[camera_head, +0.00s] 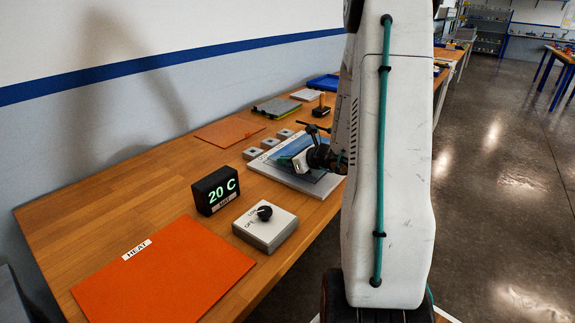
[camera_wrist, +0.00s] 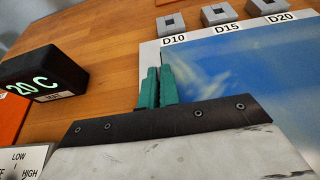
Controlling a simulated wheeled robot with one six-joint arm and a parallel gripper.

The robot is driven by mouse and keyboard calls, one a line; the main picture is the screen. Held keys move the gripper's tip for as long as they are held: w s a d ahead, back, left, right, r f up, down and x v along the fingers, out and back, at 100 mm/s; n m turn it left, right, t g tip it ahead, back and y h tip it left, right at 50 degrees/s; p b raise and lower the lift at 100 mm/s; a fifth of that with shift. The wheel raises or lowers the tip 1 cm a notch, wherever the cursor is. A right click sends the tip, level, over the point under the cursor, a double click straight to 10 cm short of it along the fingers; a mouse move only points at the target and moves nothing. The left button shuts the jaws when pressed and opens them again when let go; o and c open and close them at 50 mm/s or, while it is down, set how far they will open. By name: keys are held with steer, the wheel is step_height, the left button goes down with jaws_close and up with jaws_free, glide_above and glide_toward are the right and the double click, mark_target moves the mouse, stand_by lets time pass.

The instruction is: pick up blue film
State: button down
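The blue film (camera_head: 290,149) lies on a pale board (camera_head: 266,168) on the bench. In the wrist view the film (camera_wrist: 240,75) is a glossy blue sheet filling the right side, with a whitish reflection. My gripper (camera_wrist: 158,88) has two teal fingers close together, side by side at the film's left edge. The fingers look shut. I cannot tell whether the film's edge is between them.
Grey square blocks (camera_head: 268,143) stand behind the board, above labels D10, D15 and D20 in the wrist view. A black display (camera_head: 215,190) reads 20 C. A dial box (camera_head: 265,226) and an orange HEAT mat (camera_head: 165,275) are nearer. A brown-orange sheet (camera_head: 229,132) lies farther back.

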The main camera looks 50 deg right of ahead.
steer(key=shift+r, duration=0.85)
steer(key=s+d, duration=0.3)
steer(key=d, duration=0.1)
steer(key=s+d, duration=0.3)
steer(key=d, duration=0.1)
steer(key=s+d+r, duration=0.1)
steer(key=s+d, duration=0.2)
steer(key=d, duration=0.2)
steer(key=shift+d+r, duration=0.1)
